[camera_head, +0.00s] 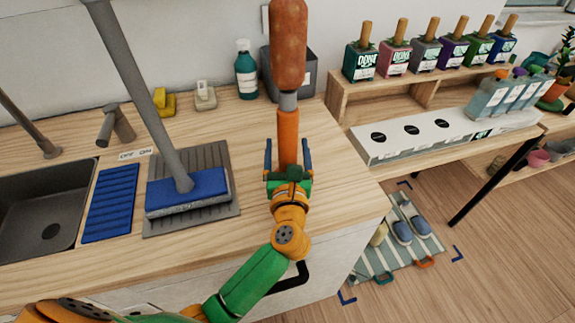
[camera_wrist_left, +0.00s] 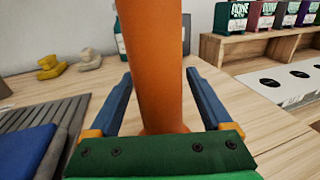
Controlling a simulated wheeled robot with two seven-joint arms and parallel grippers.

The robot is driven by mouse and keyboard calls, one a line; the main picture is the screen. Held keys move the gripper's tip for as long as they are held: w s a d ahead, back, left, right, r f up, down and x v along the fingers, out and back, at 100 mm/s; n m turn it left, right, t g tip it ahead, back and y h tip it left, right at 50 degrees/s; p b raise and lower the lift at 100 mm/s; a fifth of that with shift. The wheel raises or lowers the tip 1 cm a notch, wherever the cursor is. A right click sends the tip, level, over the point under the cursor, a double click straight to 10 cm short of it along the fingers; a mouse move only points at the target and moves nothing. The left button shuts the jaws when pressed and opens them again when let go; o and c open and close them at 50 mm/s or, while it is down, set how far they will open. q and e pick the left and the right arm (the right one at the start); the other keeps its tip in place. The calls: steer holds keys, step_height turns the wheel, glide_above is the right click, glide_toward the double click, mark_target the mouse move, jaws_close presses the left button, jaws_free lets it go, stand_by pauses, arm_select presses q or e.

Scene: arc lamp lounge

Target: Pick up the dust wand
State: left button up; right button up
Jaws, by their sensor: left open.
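The dust wand (camera_head: 288,135) stands upright at the counter's right part, with an orange handle, a grey collar and a rust-brown head at the top. Its orange handle (camera_wrist_left: 152,65) also fills the middle of the left wrist view. My left gripper (camera_head: 287,147) is open, with one blue finger on each side of the handle. In the left wrist view the gripper (camera_wrist_left: 153,75) shows gaps between both fingers and the handle. My right gripper is not in view.
A grey-poled scrubber (camera_head: 187,190) stands on a grey mat (camera_head: 215,155) to the left, beside a sink (camera_head: 40,215). A green bottle (camera_head: 246,72) and a grey bin (camera_head: 308,75) stand behind the wand. The counter right of the wand is clear.

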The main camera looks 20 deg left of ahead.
arm_select(q)
steer(key=shift+s+d, duration=0.1)
steer(key=shift+s, duration=0.05)
steer(key=c, duration=0.8)
jaws_close()
stand_by(0.5)
